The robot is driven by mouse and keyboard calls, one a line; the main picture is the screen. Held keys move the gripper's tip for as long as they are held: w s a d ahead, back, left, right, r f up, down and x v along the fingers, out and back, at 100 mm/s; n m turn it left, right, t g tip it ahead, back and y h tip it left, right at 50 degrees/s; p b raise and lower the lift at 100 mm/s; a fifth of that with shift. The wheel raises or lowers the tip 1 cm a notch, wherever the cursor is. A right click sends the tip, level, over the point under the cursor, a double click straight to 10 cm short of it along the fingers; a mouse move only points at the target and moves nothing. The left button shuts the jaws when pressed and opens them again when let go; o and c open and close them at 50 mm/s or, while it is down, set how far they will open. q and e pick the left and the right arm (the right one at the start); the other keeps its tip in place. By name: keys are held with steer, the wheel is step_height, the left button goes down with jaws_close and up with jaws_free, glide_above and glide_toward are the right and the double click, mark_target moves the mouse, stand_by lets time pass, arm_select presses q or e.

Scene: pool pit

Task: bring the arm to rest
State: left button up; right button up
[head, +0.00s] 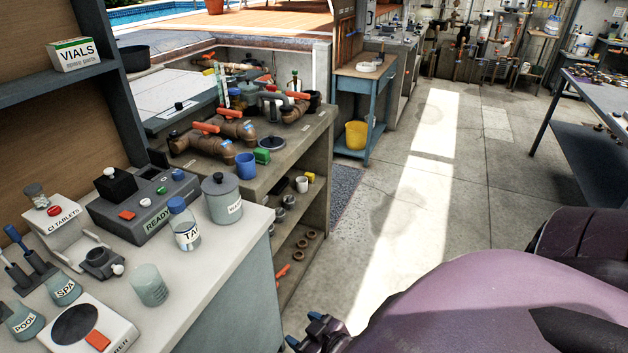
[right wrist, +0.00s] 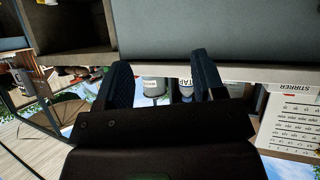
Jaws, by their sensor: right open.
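My right gripper (head: 308,332) shows at the bottom edge of the head view, at the end of my purple arm. The grey counter front (right wrist: 210,32) lies beyond the fingers. Part of the gripper is cut off by the frame in the head view. My left gripper is in neither view.
The counter holds a bottle labelled TA (head: 184,228), a lidded canister (head: 222,200), a cup (head: 150,287) and a stirrer (head: 108,333). A shelf unit with pipes (head: 330,135) stands behind it. Open concrete floor (head: 400,215) lies to the right, with a blue table (head: 590,150) beyond.

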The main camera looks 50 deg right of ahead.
steer(key=shift+s+d+f+g, duration=0.15)
steer(key=shift+s+f, duration=0.15)
steer(key=shift+s, duration=0.3)
steer(key=shift+s+f+g, duration=0.15)
steer(key=shift+s+f, duration=0.1)
steer(key=shift+s, duration=0.35)
